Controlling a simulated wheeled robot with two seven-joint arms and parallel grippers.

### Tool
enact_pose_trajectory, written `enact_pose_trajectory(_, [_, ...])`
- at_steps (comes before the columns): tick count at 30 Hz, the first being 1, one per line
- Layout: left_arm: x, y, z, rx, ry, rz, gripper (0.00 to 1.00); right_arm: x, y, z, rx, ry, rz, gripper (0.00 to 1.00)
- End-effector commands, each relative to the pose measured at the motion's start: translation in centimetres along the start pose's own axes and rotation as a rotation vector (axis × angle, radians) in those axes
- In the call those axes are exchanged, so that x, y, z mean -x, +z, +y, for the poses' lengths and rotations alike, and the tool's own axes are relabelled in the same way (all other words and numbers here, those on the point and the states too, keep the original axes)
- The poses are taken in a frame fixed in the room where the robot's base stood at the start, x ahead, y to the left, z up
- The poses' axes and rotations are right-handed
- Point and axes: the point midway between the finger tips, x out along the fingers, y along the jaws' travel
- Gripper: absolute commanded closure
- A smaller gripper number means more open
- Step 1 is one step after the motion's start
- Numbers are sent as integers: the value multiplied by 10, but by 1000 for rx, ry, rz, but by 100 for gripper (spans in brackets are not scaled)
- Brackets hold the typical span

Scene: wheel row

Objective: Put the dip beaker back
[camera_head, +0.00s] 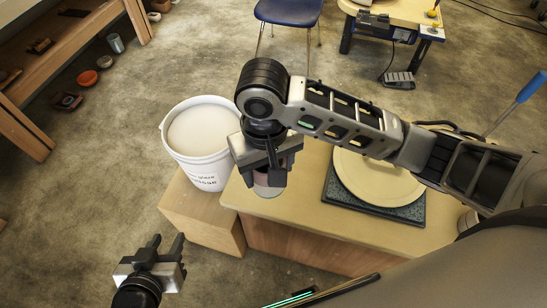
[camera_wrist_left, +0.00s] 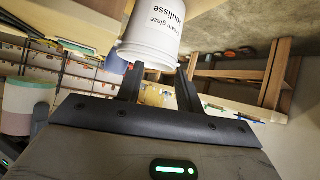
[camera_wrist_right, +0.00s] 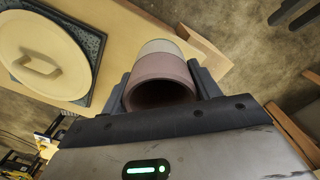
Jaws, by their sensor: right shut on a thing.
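The dip beaker (camera_wrist_right: 162,78), pinkish-brown with a pale band, is between the fingers of my right gripper (camera_wrist_right: 163,90), which is shut on it. In the head view the beaker (camera_head: 268,188) shows below my right gripper (camera_head: 266,160), over the left end of the table. I cannot tell whether it touches the tabletop. The white glaze bucket (camera_head: 203,155), full of pale liquid, stands just left of it; its printed side shows in the left wrist view (camera_wrist_left: 155,35). My left gripper (camera_head: 168,250) is open and empty, in front of the bucket.
The bucket stands on a low wooden block (camera_head: 205,218) beside the table (camera_head: 300,205). A round cream lid with a handle (camera_head: 375,180) lies on a dark square slab (camera_head: 400,212) on the table. A wooden shelf (camera_head: 70,45) and small pots are at the far left.

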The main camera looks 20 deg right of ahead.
Motion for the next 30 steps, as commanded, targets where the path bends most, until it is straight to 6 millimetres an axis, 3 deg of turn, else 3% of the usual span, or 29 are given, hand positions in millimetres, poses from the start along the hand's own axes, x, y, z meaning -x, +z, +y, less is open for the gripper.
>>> enact_pose_trajectory(1, [10, -12, 0, -11, -6, -11, 64, 13, 10, -21, 23, -10, -2, 67])
enact_pose_trajectory(3, [12, -12, -2, -22, -11, -21, 64, 13, 18, -39, 41, -14, 5, 67])
enact_pose_trajectory(7, [12, -10, -3, -34, -16, -30, 64, 10, 22, -52, 52, -14, 15, 67])
enact_pose_trajectory(10, [11, -7, -4, -35, -17, -31, 64, 0, 12, -41, 50, -10, 18, 67])
enact_pose_trajectory(19, [9, -6, -3, -34, -15, -29, 64, -32, -38, 14, 48, -10, 18, 67])
enact_pose_trajectory(24, [6, -2, -3, -33, -14, -29, 64, -66, -55, 32, 51, -12, 15, 67])
enact_pose_trajectory(30, [6, -5, -2, -32, -11, -23, 64, -83, -66, 42, 55, -16, 18, 67])
